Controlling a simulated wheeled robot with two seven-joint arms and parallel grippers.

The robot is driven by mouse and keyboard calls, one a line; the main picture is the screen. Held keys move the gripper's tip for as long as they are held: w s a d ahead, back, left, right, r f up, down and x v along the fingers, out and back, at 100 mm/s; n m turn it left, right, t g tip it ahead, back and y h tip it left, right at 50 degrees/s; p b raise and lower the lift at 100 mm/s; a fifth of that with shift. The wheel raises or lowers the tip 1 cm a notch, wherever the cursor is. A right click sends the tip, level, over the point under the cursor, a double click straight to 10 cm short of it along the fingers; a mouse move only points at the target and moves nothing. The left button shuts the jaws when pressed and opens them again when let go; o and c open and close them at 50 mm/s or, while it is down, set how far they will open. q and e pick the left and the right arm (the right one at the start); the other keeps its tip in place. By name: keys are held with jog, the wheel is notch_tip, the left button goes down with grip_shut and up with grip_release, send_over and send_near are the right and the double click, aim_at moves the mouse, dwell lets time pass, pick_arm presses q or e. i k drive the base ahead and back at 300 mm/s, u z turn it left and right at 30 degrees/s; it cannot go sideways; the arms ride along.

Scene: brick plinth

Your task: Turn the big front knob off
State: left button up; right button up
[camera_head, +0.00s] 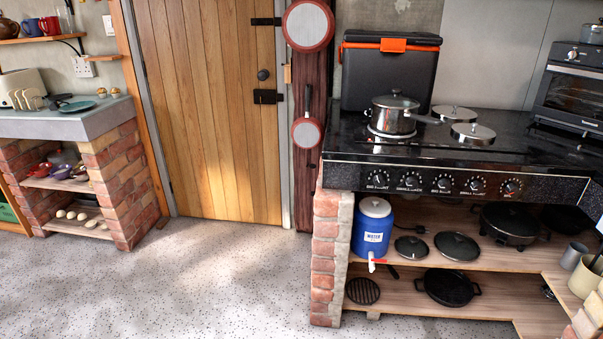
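The black stove top (350,146) stands on the right side of the view. Its front panel carries a row of several black knobs with pale markings: the leftmost knob (379,179), then the second knob (411,181), the middle knob (444,183), the fourth knob (477,186) and the rightmost knob (511,188). The labels under them are too small to read surely, so I cannot tell by label which is the big front knob. The knobs' exact settings are also unclear. Neither of my grippers is in view.
A lidded steel pot (393,121) sits on the left burner, its handle pointing right. Round steel plate covers (473,134) lie beside it. A blue water jug (373,232) and dark pans stand on shelves below. Open speckled floor (210,280) lies in front and left.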

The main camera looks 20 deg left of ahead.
aim_at(379, 180)
jog(key=u, duration=0.4)
jog(key=i, duration=1.55)
jog(key=z, duration=0.75)
